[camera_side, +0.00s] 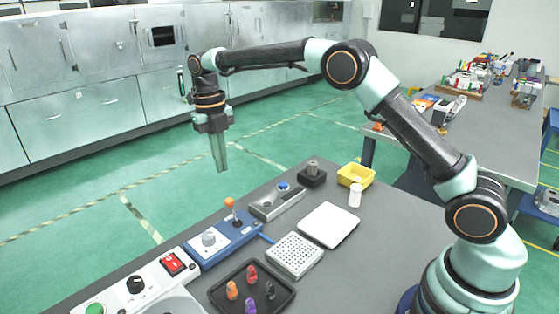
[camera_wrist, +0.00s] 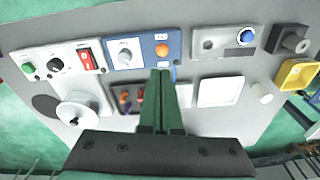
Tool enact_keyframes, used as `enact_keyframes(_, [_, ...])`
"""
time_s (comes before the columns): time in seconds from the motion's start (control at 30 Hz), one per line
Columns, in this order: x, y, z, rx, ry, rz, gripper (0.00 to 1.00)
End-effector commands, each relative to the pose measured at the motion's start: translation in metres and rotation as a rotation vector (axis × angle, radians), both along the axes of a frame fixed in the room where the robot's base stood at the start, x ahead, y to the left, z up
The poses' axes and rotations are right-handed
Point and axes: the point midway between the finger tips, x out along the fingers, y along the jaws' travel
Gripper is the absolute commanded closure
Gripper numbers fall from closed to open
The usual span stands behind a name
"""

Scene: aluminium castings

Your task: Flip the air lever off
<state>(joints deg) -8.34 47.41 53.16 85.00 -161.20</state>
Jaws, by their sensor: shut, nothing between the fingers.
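The air lever appears to be the orange-ball lever (camera_side: 230,203) on a blue control box (camera_side: 205,254), beside a grey knob (camera_side: 209,239). Its stick rises from the box and leans slightly in the side view. In the wrist view the orange ball (camera_wrist: 162,50) is seen from above, just beyond my fingertips, and its stick is mostly hidden. The blue box (camera_wrist: 142,38) also shows there. My gripper (camera_side: 221,168) points down, shut and empty, well above the bench and apart from the lever. Its shut fingers (camera_wrist: 161,73) show in the wrist view.
A white panel (camera_side: 152,285) with a red switch (camera_side: 173,263) and a grey box (camera_side: 276,204) with a blue button flank the blue box. A dark tray (camera_side: 252,290) of small coloured pieces, a perforated white block (camera_side: 295,255) and a white plate (camera_side: 328,224) lie nearer my base.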

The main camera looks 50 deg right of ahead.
Motion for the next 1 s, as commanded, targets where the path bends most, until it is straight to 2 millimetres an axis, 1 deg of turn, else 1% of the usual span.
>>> enact_keyframes(0.13, [0.008, -0.001, 0.005, 0.001, -0.001, 0.0, 1.0])
enact_keyframes(0.3, [0.013, -0.001, 0.009, 0.001, 0.0, 0.0, 1.0])
enact_keyframes(0.77, [0.013, -0.002, 0.011, 0.001, 0.0, -0.003, 1.0])
enact_keyframes(0.87, [0.012, -0.003, 0.017, -0.002, -0.011, -0.048, 1.0])
enact_keyframes(0.97, [0.006, -0.007, 0.032, -0.006, -0.04, -0.175, 1.0])
enact_keyframes(1.0, [0.002, -0.01, 0.04, -0.009, -0.055, -0.25, 1.0])
